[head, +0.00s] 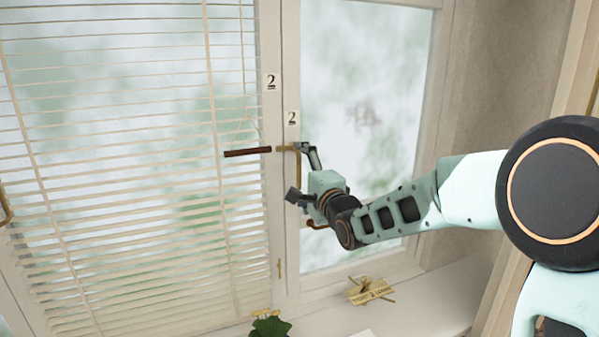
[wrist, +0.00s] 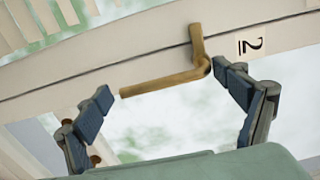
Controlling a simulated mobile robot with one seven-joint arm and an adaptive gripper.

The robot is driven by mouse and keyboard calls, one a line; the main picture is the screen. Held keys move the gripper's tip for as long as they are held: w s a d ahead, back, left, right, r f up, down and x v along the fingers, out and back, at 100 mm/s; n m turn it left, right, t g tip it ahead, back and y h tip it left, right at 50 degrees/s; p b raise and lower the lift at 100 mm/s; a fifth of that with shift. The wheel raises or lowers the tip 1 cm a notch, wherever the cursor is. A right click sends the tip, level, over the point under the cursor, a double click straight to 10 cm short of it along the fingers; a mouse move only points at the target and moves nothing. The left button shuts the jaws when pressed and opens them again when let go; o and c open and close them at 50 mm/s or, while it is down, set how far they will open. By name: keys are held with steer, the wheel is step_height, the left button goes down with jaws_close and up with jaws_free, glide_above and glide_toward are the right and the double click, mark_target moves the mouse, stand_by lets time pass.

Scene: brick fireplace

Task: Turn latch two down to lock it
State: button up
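A brass L-shaped latch handle (wrist: 160,84) is on the window frame beside a "2" label (wrist: 252,42). Its long arm runs away from the label, which reads as pointing down. A dark red bar (head: 247,153) lies level just left of the stem, below another "2" label (head: 271,81).
Blinds (head: 130,180) cover the left pane. A brown curved piece (head: 317,226) sits below my gripper. The wall (head: 500,110) closes the right side.

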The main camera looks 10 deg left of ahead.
steer(key=shift+r, duration=0.1)
steer(key=v, duration=1.2)
